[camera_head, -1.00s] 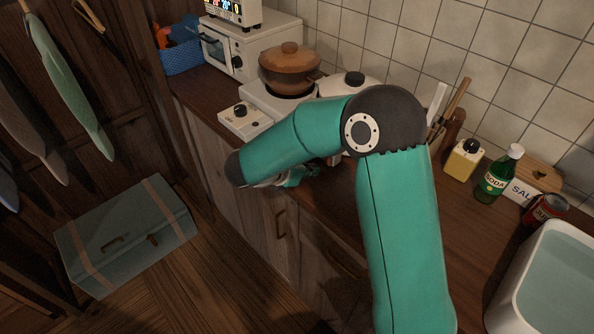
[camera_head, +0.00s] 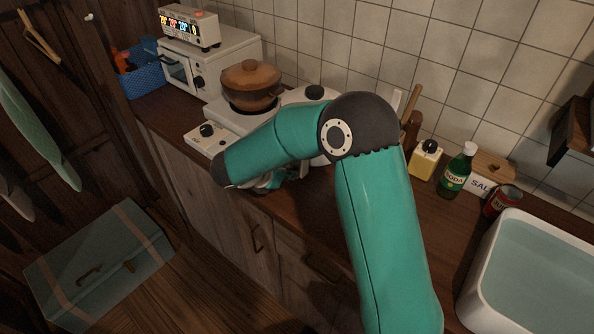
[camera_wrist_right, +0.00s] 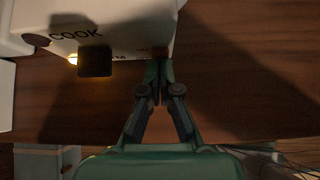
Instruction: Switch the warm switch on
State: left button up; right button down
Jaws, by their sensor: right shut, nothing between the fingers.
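A white cooker with a black lid knob (camera_head: 314,92) stands on the counter, partly hidden behind my right arm. Part of a small label shows beside the lever, too small to read. My right gripper (camera_wrist_right: 158,88) is shut and empty, its tips at the cooker's lower edge, by a small dark reddish part (camera_wrist_right: 160,52); I cannot tell whether they touch. In the head view this gripper is mostly hidden under my forearm. My left gripper is not in view.
A brown pot (camera_head: 250,86) sits on a white stove with a knob (camera_head: 207,131). A yellow container (camera_head: 424,160), soda bottle (camera_head: 456,171), red can (camera_head: 502,201) and water-filled basin (camera_head: 473,290) stand to the right. A chest (camera_head: 99,270) is on the floor.

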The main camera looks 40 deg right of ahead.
jog(key=shift+r+p, duration=0.65)
jog(key=shift+r, duration=0.1)
jog(key=shift+w, duration=0.1)
jog(key=shift+a, duration=0.55)
jog(key=a, duration=0.2)
jog(key=shift+s+a+r, duration=0.2)
jog(key=shift+a+r, duration=0.1)
jog(key=shift+a, duration=0.1)
jog(key=a+r, duration=0.5)
jog(key=r, duration=0.3)
jog(key=shift+s+r, duration=0.25)
jog(key=shift+s, duration=0.2)
